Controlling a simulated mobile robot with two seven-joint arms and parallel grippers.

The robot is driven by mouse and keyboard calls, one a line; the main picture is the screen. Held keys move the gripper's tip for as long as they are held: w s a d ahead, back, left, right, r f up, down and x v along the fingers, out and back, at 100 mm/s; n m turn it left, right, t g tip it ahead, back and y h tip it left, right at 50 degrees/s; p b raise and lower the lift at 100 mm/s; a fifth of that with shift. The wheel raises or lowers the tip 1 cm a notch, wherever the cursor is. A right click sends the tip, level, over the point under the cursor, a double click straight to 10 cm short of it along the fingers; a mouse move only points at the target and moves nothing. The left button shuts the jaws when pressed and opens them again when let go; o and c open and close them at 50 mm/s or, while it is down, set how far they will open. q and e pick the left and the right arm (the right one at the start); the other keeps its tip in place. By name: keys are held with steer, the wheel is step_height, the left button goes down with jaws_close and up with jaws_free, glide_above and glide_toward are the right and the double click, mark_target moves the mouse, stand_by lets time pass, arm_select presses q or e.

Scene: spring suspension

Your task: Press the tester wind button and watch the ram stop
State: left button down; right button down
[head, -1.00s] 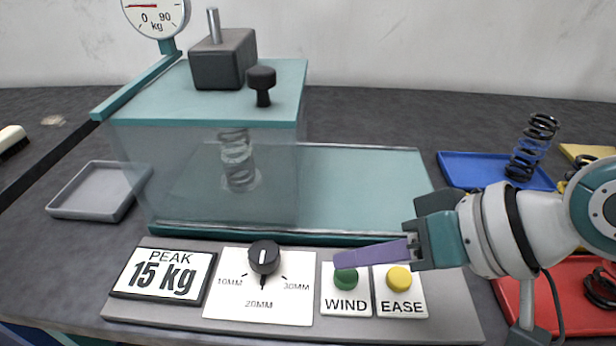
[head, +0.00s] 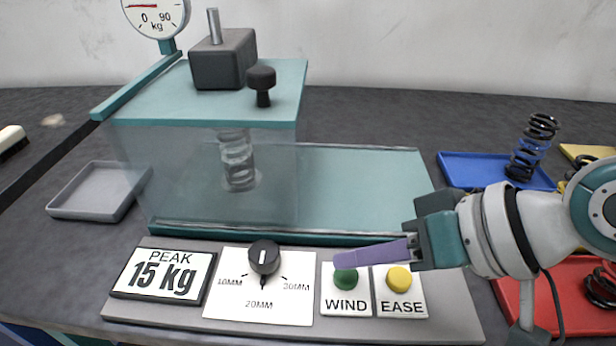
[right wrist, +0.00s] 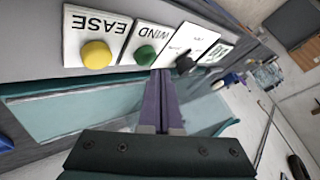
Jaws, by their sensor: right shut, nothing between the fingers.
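The green WIND button (head: 345,280) sits on its white plate at the front of the tester panel, and it also shows in the right wrist view (right wrist: 145,55). My right gripper (head: 338,259) is shut and empty, its purple fingertips over the back edge of the WIND button; I cannot tell whether they touch it. The clear-fronted tester (head: 205,165) holds a coil spring (head: 238,165) under the dark ram block (head: 222,62). The PEAK display (head: 163,275) reads 15 kg. The dial gauge (head: 155,14) needle points left. My left gripper is not in view.
The yellow EASE button (head: 398,278) is right beside WIND. A black selector knob (head: 264,257) points toward 20MM. A grey tray (head: 92,192) lies left. Blue (head: 472,170) and red (head: 563,318) trays with springs stand right, near my right arm.

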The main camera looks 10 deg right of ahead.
mark_target(355, 281)
steer(key=shift+f, duration=0.1)
steer(key=shift+f, duration=0.3)
steer(key=shift+f+b, duration=0.45)
steer(key=shift+f, duration=0.1)
stand_by(0.8)
steer(key=shift+r, duration=0.1)
steer(key=shift+r+p, duration=0.85)
steer(key=shift+p, duration=0.25)
step_height(355, 281, up, 5)
steer(key=p, duration=0.5)
